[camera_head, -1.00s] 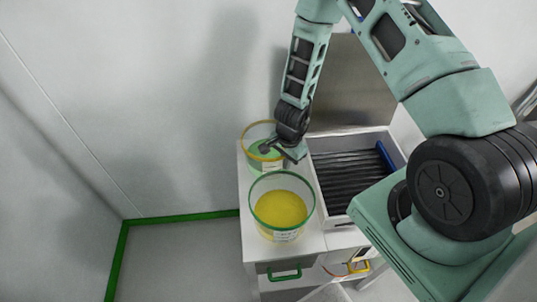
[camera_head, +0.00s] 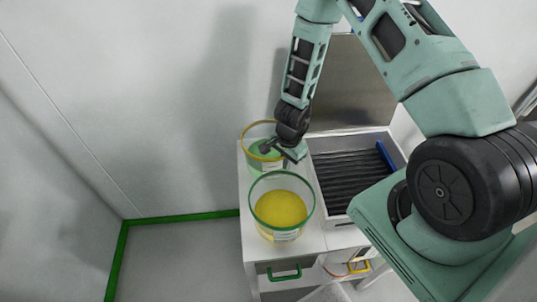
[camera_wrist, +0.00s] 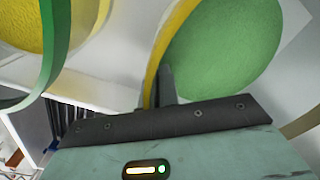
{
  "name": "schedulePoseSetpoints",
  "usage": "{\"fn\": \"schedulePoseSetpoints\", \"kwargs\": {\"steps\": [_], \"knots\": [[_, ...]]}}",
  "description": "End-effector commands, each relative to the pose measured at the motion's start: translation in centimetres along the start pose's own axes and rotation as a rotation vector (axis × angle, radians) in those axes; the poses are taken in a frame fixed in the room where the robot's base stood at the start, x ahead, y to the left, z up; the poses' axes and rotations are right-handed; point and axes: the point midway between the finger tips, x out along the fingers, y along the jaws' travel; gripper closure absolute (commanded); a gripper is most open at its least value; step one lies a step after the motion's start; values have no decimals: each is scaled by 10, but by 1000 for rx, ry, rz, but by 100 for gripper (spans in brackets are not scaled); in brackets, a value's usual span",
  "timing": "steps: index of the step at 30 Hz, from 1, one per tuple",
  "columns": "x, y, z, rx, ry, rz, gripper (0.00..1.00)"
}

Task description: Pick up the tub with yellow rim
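The tub with yellow rim (camera_head: 254,130) stands at the back left of the white cabinet top and holds green material. It also shows in the wrist view, with its yellow rim (camera_wrist: 174,28) beside the green contents. My gripper (camera_head: 271,149) is at the near right side of this rim, pointing down. In the wrist view, the fingers (camera_wrist: 160,88) are close together at the middle of the palm, with the rim running down between them. They look shut on the rim. The fingertips are partly hidden. The tub is upright and appears to rest on the cabinet.
A tub with green rim (camera_head: 281,234) and yellow contents stands just in front, close to my gripper. A grey tray with dark ribs (camera_head: 318,148) lies to the right. The white cabinet (camera_head: 250,240) has a narrow left edge beside the tubs. A wall stands behind.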

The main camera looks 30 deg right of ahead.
Motion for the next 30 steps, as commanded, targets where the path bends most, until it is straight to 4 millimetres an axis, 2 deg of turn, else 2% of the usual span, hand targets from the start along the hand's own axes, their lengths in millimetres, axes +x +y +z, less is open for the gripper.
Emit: {"fn": "schedulePoseSetpoints", "kwargs": {"steps": [8, 14, 17, 24, 30], "knots": [[-1, -1, 0, -1, 0, -2, 100], [-12, -2, 0, -3, 2, -2, 100], [-24, -3, 0, -4, 3, -4, 100], [-70, -5, 1, -7, 3, -3, 100], [-94, -6, 0, -3, 2, -3, 100]]}}
